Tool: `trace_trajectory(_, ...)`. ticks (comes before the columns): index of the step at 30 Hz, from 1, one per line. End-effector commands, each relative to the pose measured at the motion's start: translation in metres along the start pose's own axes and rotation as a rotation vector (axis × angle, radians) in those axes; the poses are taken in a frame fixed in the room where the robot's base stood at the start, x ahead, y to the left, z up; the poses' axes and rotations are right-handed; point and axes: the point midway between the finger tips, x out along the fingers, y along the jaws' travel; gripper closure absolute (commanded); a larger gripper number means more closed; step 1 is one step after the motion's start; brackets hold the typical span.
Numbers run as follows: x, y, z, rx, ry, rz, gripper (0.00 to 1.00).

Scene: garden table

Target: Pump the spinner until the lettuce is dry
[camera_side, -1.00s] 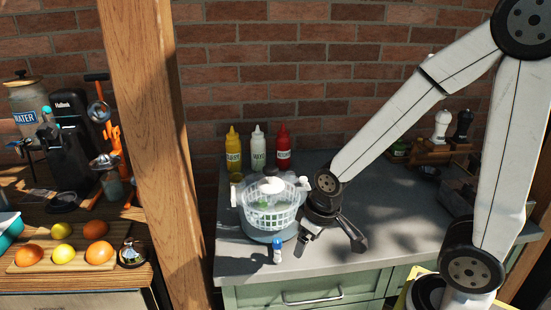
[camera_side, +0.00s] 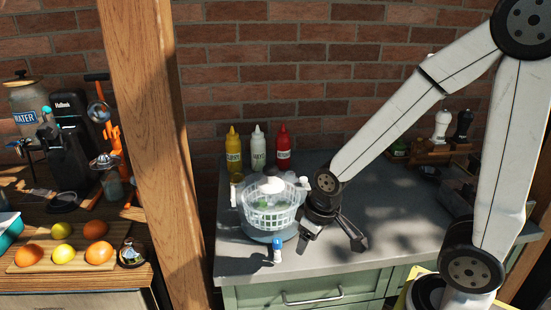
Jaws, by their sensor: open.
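The salad spinner (camera_side: 271,228) stands on the grey counter, with a clear bowl and a pale slotted basket (camera_side: 272,216) inside. A little green lettuce (camera_side: 263,205) shows through the clear upper part. A white knob (camera_side: 271,185) sits at the top centre, low against the lid. My gripper (camera_side: 335,239) is to the right of the spinner, pointing down with its two fingers spread and nothing between them. It is close to the spinner's right side; whether it touches cannot be told.
A small blue-capped bottle (camera_side: 277,251) stands in front of the spinner. Yellow, white and red squeeze bottles (camera_side: 258,148) stand behind it. A wooden post (camera_side: 165,150) rises at left. A wooden rack (camera_side: 425,153) stands at the back right. The counter's middle right is clear.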

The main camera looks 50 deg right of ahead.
Motion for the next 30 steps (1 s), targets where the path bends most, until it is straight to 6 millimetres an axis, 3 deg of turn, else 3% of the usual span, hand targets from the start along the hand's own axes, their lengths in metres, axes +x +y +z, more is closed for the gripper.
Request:
trace_trajectory(1, 0.0, 0.0, -0.002, 0.001, 0.0, 0.0, 0.56)
trace_trajectory(5, -0.002, 0.002, -0.011, 0.007, -0.005, 0.002, 0.98)
trace_trajectory(6, -0.003, 0.004, -0.015, 0.009, -0.009, 0.003, 1.0)
trace_trajectory(17, -0.025, 0.026, -0.089, 0.058, -0.07, 0.014, 1.0)
trace_trajectory(30, -0.072, 0.071, -0.175, 0.13, -0.165, 0.021, 1.0)
